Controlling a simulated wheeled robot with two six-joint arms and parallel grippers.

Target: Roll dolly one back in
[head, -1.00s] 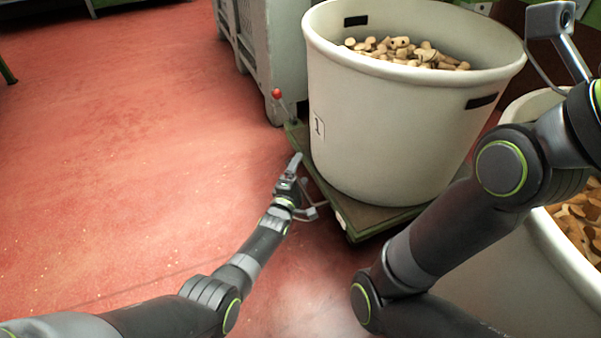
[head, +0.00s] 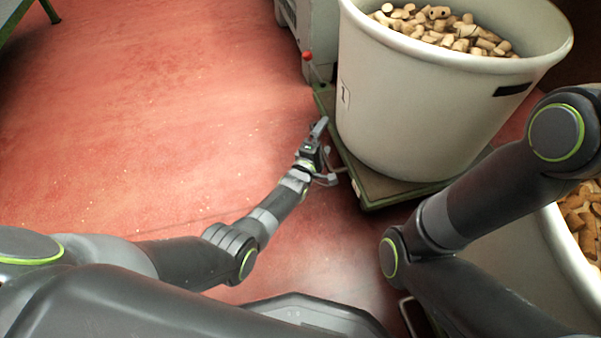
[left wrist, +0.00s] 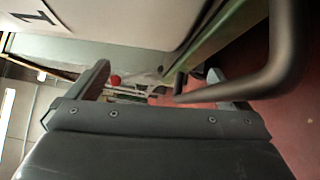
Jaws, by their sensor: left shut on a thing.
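Dolly one (head: 378,188) is a low green platform with a worn edge. A big cream tub (head: 430,115) marked 1 stands upright on it, filled with cork stoppers (head: 450,35). My left gripper (head: 319,128) is at the dolly's left side, shut on what looks like its grey tubular handle. In the left wrist view a dark bent bar (left wrist: 277,72) runs in from the right between the fingers. The tub (left wrist: 120,18) and the dolly's green edge lie beyond. The exact contact is hidden. My right gripper is outside the head view.
A red knob (head: 307,56) on a thin stem stands at the dolly's far left corner. The red floor to the left is clear.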

